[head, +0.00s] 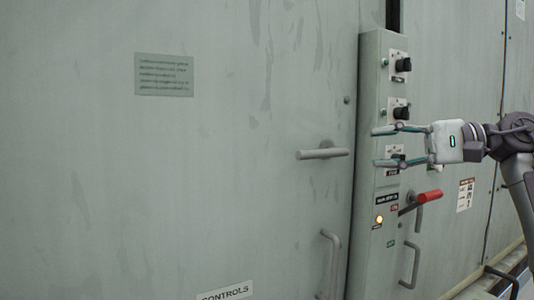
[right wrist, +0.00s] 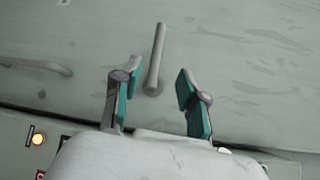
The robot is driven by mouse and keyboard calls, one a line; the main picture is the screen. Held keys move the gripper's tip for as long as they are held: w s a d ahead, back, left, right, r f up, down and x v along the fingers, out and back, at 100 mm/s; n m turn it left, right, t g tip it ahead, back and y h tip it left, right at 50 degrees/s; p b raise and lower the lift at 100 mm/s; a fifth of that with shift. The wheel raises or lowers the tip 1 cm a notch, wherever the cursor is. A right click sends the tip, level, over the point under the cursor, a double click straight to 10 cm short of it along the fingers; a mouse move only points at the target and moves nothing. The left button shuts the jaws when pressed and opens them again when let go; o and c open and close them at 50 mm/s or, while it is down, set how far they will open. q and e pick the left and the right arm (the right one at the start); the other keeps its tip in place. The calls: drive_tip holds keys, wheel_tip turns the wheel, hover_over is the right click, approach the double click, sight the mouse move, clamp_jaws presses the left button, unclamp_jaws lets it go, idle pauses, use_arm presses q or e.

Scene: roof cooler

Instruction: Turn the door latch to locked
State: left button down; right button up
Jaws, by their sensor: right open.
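The door latch (head: 322,154) is a grey bar handle on the large pale green door, lying nearly level in the head view. In the right wrist view the latch (right wrist: 156,58) points away between and beyond my fingertips. My right gripper (head: 376,148) is open and empty, to the right of the latch, in front of the control panel. Its two fingers also show in the right wrist view (right wrist: 159,78), spread on either side of the latch's line. I see no contact with the latch. My left gripper is not in view.
A narrow control panel (head: 368,110) with black knobs, a lit lamp (head: 379,219) and a red-gripped lever (head: 428,196) stands right of the door edge. A grey pull handle (head: 332,262) is below the latch.

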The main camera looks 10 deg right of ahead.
sight(324, 153)
drive_tip(key=p+x, duration=0.2)
drive_tip(key=x, duration=0.8)
drive_tip(key=shift+a+f, duration=0.1)
drive_tip(key=shift+a, duration=0.05)
drive_tip(key=shift+w+a+f+p, duration=0.1)
drive_tip(key=shift+w+a+p, duration=0.05)
drive_tip(key=shift+a+p, duration=0.2)
drive_tip(key=shift+w+a+f, duration=0.15)
drive_tip(key=shift+w+a, duration=0.1)
drive_tip(key=shift+a, duration=0.2)
drive_tip(key=shift+c, duration=0.5)
drive_tip(key=c, duration=0.6)
clamp_jaws()
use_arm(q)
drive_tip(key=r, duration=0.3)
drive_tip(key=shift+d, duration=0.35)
